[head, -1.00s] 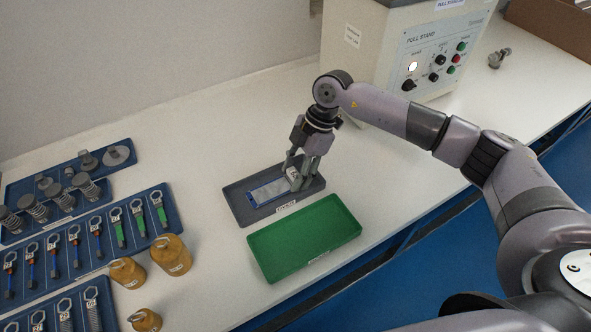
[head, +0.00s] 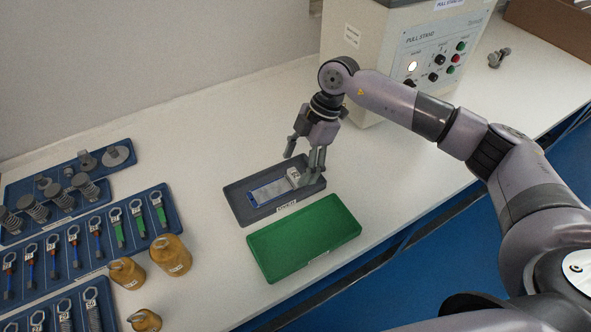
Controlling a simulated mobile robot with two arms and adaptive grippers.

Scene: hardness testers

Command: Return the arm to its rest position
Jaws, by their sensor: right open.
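My right arm (head: 450,125) reaches in from the right side of the head view. Its gripper (head: 303,163) is open and empty, with its fingers pointing down above the dark grey tray (head: 244,209). In that tray lies a flat item with a pale face and blue edging (head: 268,191). A small whitish part (head: 294,176) sits at its right end, just below the gripper fingers. My left gripper is not in view.
A green tray (head: 305,237) lies in front of the grey tray. The pull stand box (head: 400,50) stands behind my right arm. Blue trays (head: 165,205) with spring scales and several brass weights (head: 170,256) are at left. White bench is clear around the back middle.

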